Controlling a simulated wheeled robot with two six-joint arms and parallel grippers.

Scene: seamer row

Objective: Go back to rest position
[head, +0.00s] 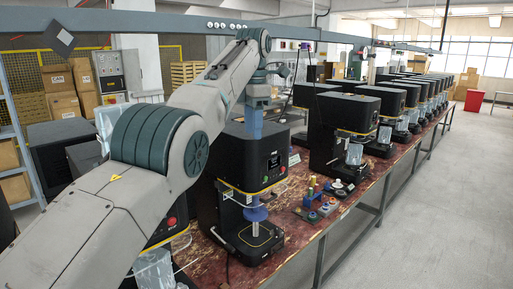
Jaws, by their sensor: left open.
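My left arm reaches in from the lower left, rises to a high elbow and bends down. My left gripper (254,126) hangs at its end, its blue part small in the picture, in front of or just above the top of the nearest black seamer (265,160); the exact gap cannot be told. The jaws are open and I see nothing held in them. A blue disc (256,213) sits below the head of that seamer, above its base (256,240). My right gripper is out of view.
A long worn red table (318,225) carries a row of black seamers (345,125) running to the back right. Small coloured parts (320,208) lie near its front edge. Cardboard boxes (62,105) stand at left.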

